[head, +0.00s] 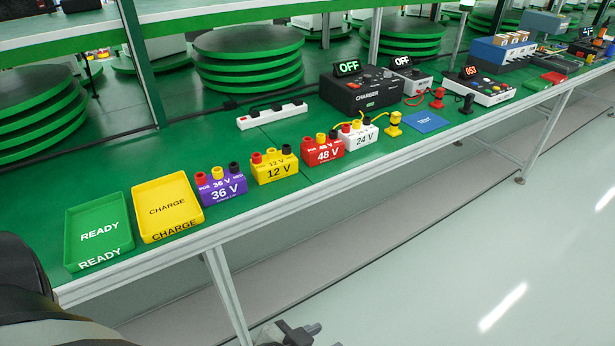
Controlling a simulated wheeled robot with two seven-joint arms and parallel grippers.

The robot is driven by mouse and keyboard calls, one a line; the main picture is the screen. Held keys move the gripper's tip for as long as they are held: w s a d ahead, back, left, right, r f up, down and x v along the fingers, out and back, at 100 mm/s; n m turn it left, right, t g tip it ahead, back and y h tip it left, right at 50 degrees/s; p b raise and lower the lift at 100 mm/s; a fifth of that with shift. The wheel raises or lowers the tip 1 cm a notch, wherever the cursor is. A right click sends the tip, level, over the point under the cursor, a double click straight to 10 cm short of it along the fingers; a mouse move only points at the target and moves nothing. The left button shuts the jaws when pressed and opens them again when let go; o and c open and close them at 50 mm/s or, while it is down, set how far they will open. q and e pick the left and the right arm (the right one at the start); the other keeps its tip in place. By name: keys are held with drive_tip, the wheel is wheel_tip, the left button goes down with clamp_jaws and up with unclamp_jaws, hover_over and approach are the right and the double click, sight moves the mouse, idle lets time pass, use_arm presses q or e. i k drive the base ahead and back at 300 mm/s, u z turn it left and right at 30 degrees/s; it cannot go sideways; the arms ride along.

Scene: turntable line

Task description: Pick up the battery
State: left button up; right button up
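No single item is marked as the battery. A row of voltage-labelled blocks with coloured terminals on top stands on the green bench: a purple 36 V block (222,187), a yellow 12 V block (274,168), a red 48 V block (322,154) and a white 24 V block (358,137). A gripper (300,332), seemingly my left one, is partly in view at the bottom edge, below the bench and away from the blocks. Its fingers are too cut off to tell open from shut. My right gripper is not in view.
A green READY tray (72,246) and yellow CHARGE tray (152,227) look empty at the left. The bench's front edge (240,214) runs before the blocks.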

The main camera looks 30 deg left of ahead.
sight(221, 186)
drive_tip(key=z, duration=0.6)
drive_tip(key=i, duration=2.45)
drive_tip(key=u, duration=4.5)
drive_tip(key=i, duration=0.45)
drive_tip(key=z, duration=0.05)
